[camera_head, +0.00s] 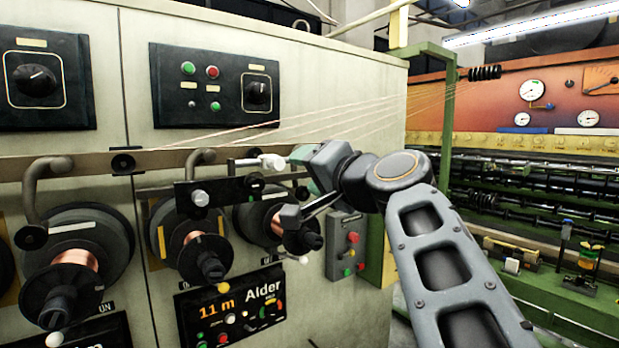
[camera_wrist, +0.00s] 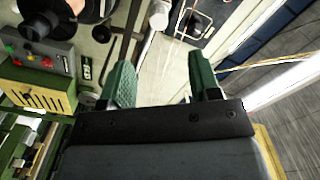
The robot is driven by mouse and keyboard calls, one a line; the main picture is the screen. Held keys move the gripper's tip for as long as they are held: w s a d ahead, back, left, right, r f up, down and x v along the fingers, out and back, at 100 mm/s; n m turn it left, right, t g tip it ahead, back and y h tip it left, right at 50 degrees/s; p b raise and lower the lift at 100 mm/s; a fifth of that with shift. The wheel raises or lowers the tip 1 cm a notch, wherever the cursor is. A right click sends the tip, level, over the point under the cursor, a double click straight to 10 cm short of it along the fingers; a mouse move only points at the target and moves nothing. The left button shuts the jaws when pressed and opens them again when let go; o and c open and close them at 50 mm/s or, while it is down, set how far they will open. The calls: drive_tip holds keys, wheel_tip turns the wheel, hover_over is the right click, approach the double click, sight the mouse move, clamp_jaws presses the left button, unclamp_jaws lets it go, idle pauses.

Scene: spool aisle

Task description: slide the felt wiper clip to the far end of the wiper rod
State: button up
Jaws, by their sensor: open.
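A thin wiper rod (camera_head: 240,161) runs along the machine front in the head view. A pale, short cylinder (camera_head: 271,161), which looks like the felt wiper clip, sits near the rod's right end. In the wrist view the pale cylinder (camera_wrist: 158,15) shows at the top, beyond the fingertips. My gripper (camera_head: 303,167) is just right of it in the head view, partly hidden by my own wrist. In the wrist view my gripper (camera_wrist: 161,64) has its two green fingers apart with nothing between them. I cannot tell exactly how the clip sits on the rod.
Spools with copper wire (camera_head: 75,260) hang below the rod. Fine wires cross above. A grey button box (camera_head: 345,243) is below my gripper. Open floor shows at right in the wrist view.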

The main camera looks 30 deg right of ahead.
drive_tip(key=shift+s+d, duration=0.2)
drive_tip(key=shift+s, duration=0.55)
drive_tip(key=shift+f, duration=0.1)
wheel_tip(320, 180, down, 24)
drive_tip(key=f+n+g+h, duration=0.1)
drive_tip(key=n+g+h, duration=0.15)
drive_tip(key=g, duration=0.55)
drive_tip(key=s+a+f+n+g, duration=0.3)
drive_tip(key=s+f, duration=0.1)
drive_tip(key=f, duration=0.4)
drive_tip(key=s+a+f+n+g+p, duration=0.1)
drive_tip(key=s+a+f+n+g, duration=0.2)
drive_tip(key=s+f, duration=0.2)
wheel_tip(320, 180, down, 4)
drive_tip(key=shift+a+r+n+h, duration=0.2)
drive_tip(key=shift+r+n+h, duration=0.05)
drive_tip(key=shift+n+h, duration=0.1)
